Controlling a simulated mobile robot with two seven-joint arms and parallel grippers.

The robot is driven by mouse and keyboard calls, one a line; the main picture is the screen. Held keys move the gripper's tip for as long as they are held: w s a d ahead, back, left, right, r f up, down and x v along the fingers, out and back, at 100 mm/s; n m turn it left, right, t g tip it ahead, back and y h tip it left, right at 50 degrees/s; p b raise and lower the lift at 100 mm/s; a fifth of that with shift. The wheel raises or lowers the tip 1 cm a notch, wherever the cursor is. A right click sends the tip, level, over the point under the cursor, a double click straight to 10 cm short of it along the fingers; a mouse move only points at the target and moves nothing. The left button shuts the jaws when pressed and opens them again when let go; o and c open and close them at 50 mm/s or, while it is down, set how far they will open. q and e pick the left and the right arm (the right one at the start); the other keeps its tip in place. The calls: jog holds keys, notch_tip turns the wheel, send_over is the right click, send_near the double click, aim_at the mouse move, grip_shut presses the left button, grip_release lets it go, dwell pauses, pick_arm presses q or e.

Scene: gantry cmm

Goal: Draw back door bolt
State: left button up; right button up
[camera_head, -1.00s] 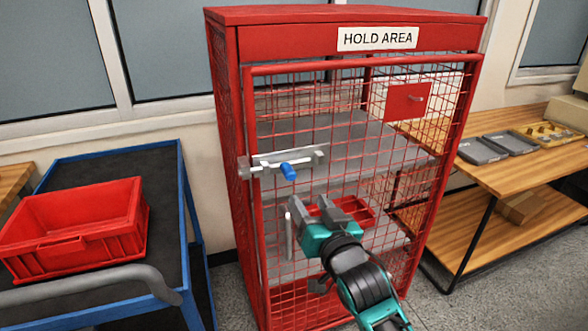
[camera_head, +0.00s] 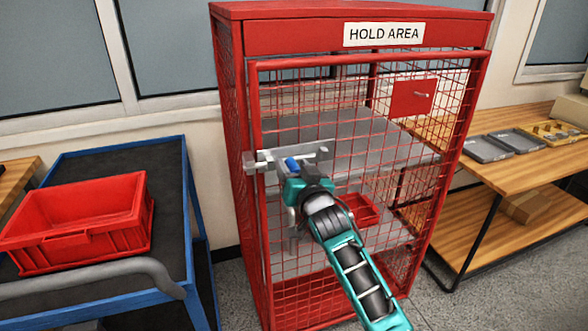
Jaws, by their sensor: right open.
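The door bolt (camera_head: 262,160) is a silver bar with a blue knob (camera_head: 292,164), mounted across the left edge of the red mesh door (camera_head: 352,130) of the cage marked HOLD AREA. The bolt's left end reaches over the cage's left post. My right gripper (camera_head: 296,172) is open at the bolt, with its fingers around or right beside the blue knob. The gripper body hides part of the knob and the bolt's lower edge, so I cannot tell whether the fingers touch it. My left gripper is not in view.
A blue cart with a red bin (camera_head: 78,222) stands at the left. A wooden bench (camera_head: 510,175) with grey trays stands at the right. Inside the cage are grey shelves and a red tray (camera_head: 360,208). A door handle below the bolt is mostly hidden by my right arm.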

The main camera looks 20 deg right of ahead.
grip_shut()
dwell(0.5)
